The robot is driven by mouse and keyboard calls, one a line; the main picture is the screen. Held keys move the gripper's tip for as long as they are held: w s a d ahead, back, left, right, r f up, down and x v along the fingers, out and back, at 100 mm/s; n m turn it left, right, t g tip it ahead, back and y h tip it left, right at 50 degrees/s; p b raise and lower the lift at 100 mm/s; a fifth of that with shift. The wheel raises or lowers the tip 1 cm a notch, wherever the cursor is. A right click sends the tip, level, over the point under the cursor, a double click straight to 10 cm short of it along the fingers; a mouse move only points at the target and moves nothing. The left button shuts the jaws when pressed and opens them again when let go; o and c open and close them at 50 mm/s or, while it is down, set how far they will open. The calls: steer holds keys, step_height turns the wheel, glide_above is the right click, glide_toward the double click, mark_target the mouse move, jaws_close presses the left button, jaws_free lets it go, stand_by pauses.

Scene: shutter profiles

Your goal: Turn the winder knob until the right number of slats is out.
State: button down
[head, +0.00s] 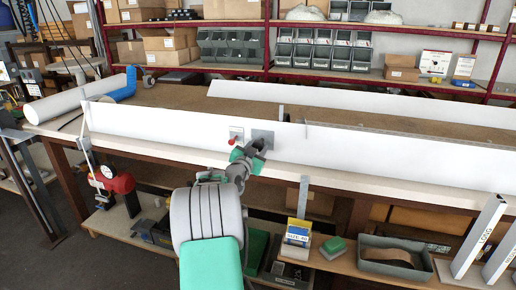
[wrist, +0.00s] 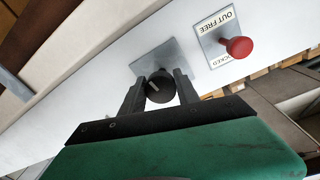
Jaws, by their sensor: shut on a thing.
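The winder knob (wrist: 159,88) is black and round with a pale pointer line, on a square grey plate (wrist: 152,62) fixed to a long white panel (head: 170,127). My gripper (wrist: 160,92) has one finger on each side of the knob and is shut on it. In the head view my gripper (head: 250,152) is at the panel's face, hiding the knob; the grey plate (head: 263,136) shows behind it. Beside it a red knob (wrist: 238,46) sits on a label (wrist: 216,38) reading "OUT FREE" and, partly hidden, "LOCKED". I cannot make out any slats.
The panel stands along the front of a workbench (head: 330,179). Another white panel (head: 380,101) lies behind it. A red device (head: 122,183) hangs at the left. Boxes and a grey bin (head: 372,266) are on the lower shelf. Metal profiles (head: 480,238) lean at the right.

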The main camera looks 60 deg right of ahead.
steer(key=shift+n, duration=0.3)
